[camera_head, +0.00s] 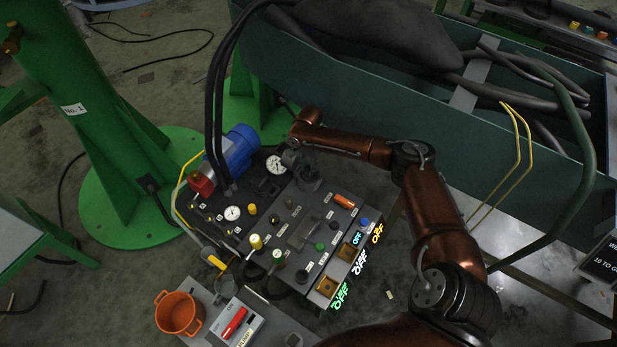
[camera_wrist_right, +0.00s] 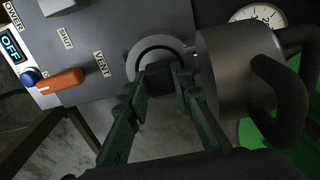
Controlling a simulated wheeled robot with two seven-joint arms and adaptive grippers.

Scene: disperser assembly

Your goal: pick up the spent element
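The right gripper's two green fingers reach into a round grey housing (camera_wrist_right: 143,56) on the panel in the right wrist view. Its fingertips (camera_wrist_right: 163,79) stand apart on either side of a dark block in the housing mouth, which looks like the spent element (camera_wrist_right: 163,86). I cannot tell whether they press on it. A thick grey cylinder with a black loop handle (camera_wrist_right: 235,80) stands just right of the fingers. In the head view the right gripper (camera_head: 297,158) is at the panel's back edge, and the element cannot be made out. My left gripper is out of view.
The control panel (camera_head: 310,236) carries knobs, gauges and lit OFF signs. An orange lever (camera_wrist_right: 60,82) is left of the fingers. A blue motor (camera_head: 236,147) stands at the back left. An orange pot (camera_head: 179,313) and a red-topped box (camera_head: 236,324) are in front.

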